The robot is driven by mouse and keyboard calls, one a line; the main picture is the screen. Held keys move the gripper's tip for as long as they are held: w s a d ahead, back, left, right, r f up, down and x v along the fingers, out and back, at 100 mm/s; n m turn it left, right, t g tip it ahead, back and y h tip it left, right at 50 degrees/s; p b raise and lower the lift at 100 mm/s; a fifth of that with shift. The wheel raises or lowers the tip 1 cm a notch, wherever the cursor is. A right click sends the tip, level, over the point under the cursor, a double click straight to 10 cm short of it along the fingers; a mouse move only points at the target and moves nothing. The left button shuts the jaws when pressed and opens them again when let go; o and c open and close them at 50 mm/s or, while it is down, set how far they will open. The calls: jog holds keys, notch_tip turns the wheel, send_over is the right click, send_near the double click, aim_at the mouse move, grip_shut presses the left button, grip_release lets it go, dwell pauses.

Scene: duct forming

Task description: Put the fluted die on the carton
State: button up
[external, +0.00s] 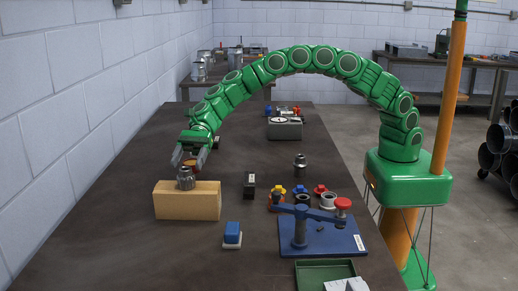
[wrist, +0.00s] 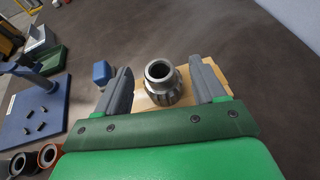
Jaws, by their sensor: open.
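The fluted die (external: 185,178), a grey metal piece with a ribbed side and a round bore, stands upright on top of the tan carton (external: 187,206). In the wrist view the die (wrist: 161,88) sits between my two fingers, with a gap on each side, and the carton (wrist: 214,72) shows beneath it. My gripper (external: 190,158) is open, just above and behind the die in the external view. It also shows open and empty in the wrist view (wrist: 162,74).
A blue press with a red knob (external: 298,228) stands right of the carton, near a green tray (external: 325,272). A blue-topped block (external: 232,234), a black block (external: 249,185), another metal piece (external: 300,162) and several coloured rings are nearby. The table left of the carton is clear.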

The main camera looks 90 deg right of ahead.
jog(key=v, duration=0.7)
jog(key=shift+s, duration=0.15)
